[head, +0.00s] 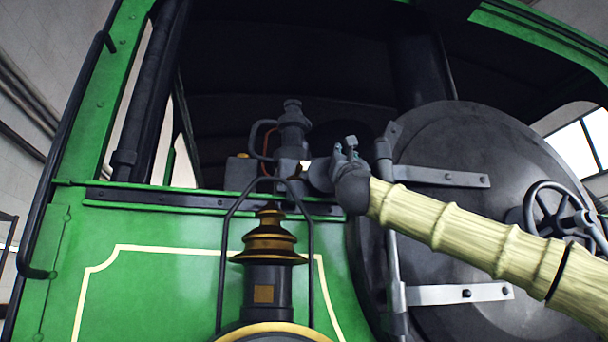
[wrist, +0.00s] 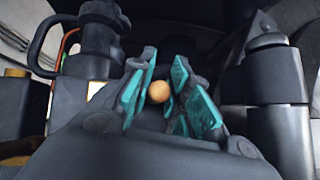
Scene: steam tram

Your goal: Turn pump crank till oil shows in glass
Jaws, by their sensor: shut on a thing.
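My gripper (head: 347,157) is at the end of my arm, just right of a dark grey pump-like fitting (head: 293,130) on the ledge of the cab opening. In the wrist view my gripper's teal-padded fingers (wrist: 163,95) are closed around a small round wooden-coloured knob (wrist: 158,91), which looks like the crank's handle. The crank arm behind it is hidden by the fingers. The dark fitting also shows in the wrist view (wrist: 95,45), with a curved handle at its left. A pale bright patch (head: 304,165) sits beside it; I cannot tell whether it is the glass, and no oil is discernible.
A black and brass lamp (head: 267,250) with a wire hoop stands in front of the green panel (head: 180,285). The round dark boiler door (head: 480,165) with hinge straps and a handwheel (head: 558,215) is at the right, behind my arm. A dark upright post (head: 150,85) stands left.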

